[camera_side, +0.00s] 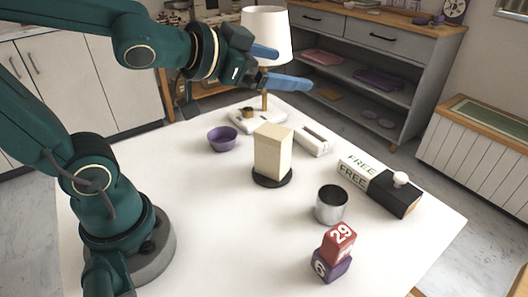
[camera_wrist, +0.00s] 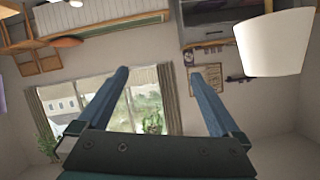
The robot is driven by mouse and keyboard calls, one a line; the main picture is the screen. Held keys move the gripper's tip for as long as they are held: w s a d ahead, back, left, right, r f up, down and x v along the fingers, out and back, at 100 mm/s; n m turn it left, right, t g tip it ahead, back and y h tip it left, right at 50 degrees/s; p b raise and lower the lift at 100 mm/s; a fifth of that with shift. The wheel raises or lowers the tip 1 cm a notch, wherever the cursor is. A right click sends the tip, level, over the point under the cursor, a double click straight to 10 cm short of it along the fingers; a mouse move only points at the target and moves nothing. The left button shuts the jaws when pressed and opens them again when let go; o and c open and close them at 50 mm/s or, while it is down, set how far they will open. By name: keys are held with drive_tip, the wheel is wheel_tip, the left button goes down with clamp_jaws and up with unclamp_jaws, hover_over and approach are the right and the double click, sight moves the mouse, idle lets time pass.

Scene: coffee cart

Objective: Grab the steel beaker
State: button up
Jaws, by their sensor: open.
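The steel beaker (camera_side: 331,205) stands upright on the white table, at the right of the middle in the side view. Its open top faces up and looks dark inside. My gripper (camera_side: 277,66) is high above the far part of the table, beside the lamp shade, well apart from the beaker. Its two blue fingers are spread and nothing is between them. In the wrist view the open fingers (camera_wrist: 160,95) point toward a window and wall. The beaker is not visible in the wrist view.
Red and purple number blocks (camera_side: 336,250) are stacked in front of the beaker. A black and white box (camera_side: 388,188) lies behind it. A cream block (camera_side: 272,150) on a dark round base, a purple bowl (camera_side: 222,138) and a lamp (camera_side: 266,35) stand farther back.

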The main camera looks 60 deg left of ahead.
drive_tip(key=w+d+f+m+h, duration=0.1)
drive_tip(key=w+d+m+h, duration=0.2)
drive_tip(key=d+m+h, duration=0.1)
drive_tip(key=m+g+h, duration=0.3)
drive_tip(key=g+h, duration=0.2)
drive_tip(key=h, duration=0.1)
hover_over(344, 204)
drive_tip(key=s+a, duration=0.3)
drive_tip(key=a, duration=0.3)
wheel_tip(344, 204, down, 12)
wheel_tip(344, 204, down, 7)
drive_tip(key=shift+s+f, duration=0.1)
drive_tip(key=shift+f, duration=0.05)
drive_tip(key=shift+x, duration=3.75)
drive_tip(key=shift+c, duration=0.3)
drive_tip(key=c, duration=1.4)
